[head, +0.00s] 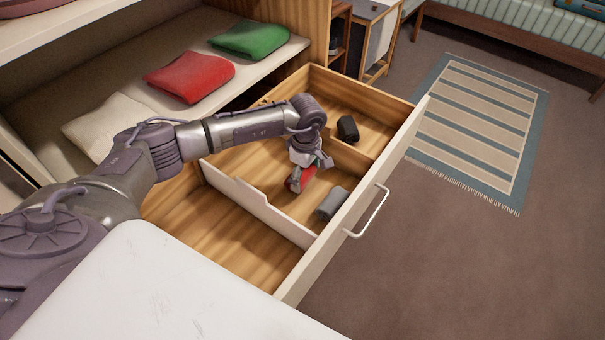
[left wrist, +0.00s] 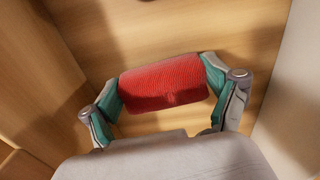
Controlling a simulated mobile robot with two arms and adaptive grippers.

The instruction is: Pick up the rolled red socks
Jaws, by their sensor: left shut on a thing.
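The rolled red socks (head: 301,179) are in the middle compartment of the open wooden drawer (head: 262,239). My left gripper (head: 307,177) reaches down into that compartment and is shut on the socks. In the left wrist view, the red roll (left wrist: 164,83) lies between the two green-padded fingers of the left gripper (left wrist: 163,87), one at each end. The wooden drawer floor shows behind the roll; I cannot tell whether the roll touches it. My right gripper is not in view.
A grey roll (head: 333,203) lies close to the right of the socks. A black roll (head: 348,129) lies in the far compartment. A low white divider (head: 256,207) and the drawer front with its handle (head: 370,212) border the space. Folded red (head: 190,76) and green (head: 249,39) cloths lie on the shelf.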

